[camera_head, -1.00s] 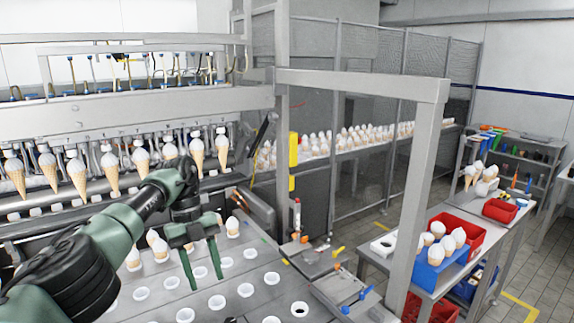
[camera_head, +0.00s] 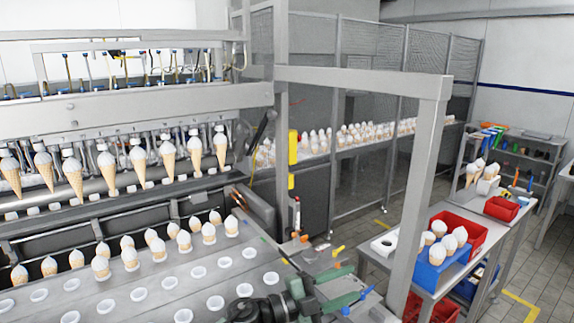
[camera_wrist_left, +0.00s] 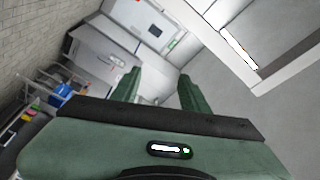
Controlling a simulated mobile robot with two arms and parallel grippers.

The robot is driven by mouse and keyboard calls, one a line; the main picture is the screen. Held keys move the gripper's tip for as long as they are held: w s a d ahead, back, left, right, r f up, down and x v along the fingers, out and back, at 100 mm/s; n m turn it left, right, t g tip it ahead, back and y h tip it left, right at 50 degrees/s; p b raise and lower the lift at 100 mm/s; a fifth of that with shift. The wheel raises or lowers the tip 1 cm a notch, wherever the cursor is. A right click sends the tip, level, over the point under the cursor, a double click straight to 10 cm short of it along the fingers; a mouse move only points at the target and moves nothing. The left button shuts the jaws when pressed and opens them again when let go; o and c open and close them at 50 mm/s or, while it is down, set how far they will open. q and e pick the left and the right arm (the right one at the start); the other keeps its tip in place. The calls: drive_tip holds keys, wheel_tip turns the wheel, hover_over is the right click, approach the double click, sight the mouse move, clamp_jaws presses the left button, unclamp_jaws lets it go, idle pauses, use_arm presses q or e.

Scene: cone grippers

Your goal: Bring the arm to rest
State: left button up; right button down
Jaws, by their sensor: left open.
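My left gripper (camera_head: 338,302) is low at the bottom of the head view, in front of the machine's right end. My dark arm link beside it is cut by the lower edge. In the left wrist view the two green fingers (camera_wrist_left: 159,82) stand apart with nothing between them, so the gripper is open and empty. It touches no cone that I can see. My right gripper does not show.
A tray plate (camera_head: 190,292) with empty round holders and several cones (camera_head: 130,259) lies left of the gripper. More cones hang in the machine (camera_head: 138,165) behind. A grey frame post (camera_head: 412,200) and a table with a blue crate (camera_head: 432,275) stand right.

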use_arm(q)
drive_tip(key=a+f+n+t+y, duration=0.2)
drive_tip(key=a+n+t+y, duration=0.75)
drive_tip(key=a+n, duration=0.4)
drive_tip(key=s+a+f+n+g+y, duration=0.3)
drive_tip(key=s+a+f+n+y, duration=0.5)
drive_tip(key=a+f, duration=0.35)
drive_tip(key=s+a+f+n+g, duration=0.1)
drive_tip(key=s+a+f+g, duration=0.15)
drive_tip(key=s, duration=0.65)
drive_tip(key=s+a+f+n+g, duration=0.1)
drive_tip(key=s+a+f+g, duration=0.2)
drive_tip(key=s, duration=0.7)
drive_tip(key=s+a+f+n+g, duration=0.1)
drive_tip(key=s+a+f+g, duration=0.2)
drive_tip(key=s, duration=0.6)
wheel_tip(320, 180, down, 34)
drive_tip(key=r+g+b, duration=0.1)
drive_tip(key=g+b, duration=0.1)
drive_tip(key=b, duration=0.9)
drive_tip(key=s+a+f+g+b, duration=0.1)
drive_tip(key=s+f+b, duration=0.4)
drive_tip(key=s+f, duration=0.4)
drive_tip(key=s+a+f+b, duration=0.2)
drive_tip(key=s+f+b, duration=0.4)
drive_tip(key=f, duration=1.5)
drive_tip(key=s, duration=0.2)
drive_tip(key=shift+s+g, duration=0.4)
drive_tip(key=shift+m, duration=0.25)
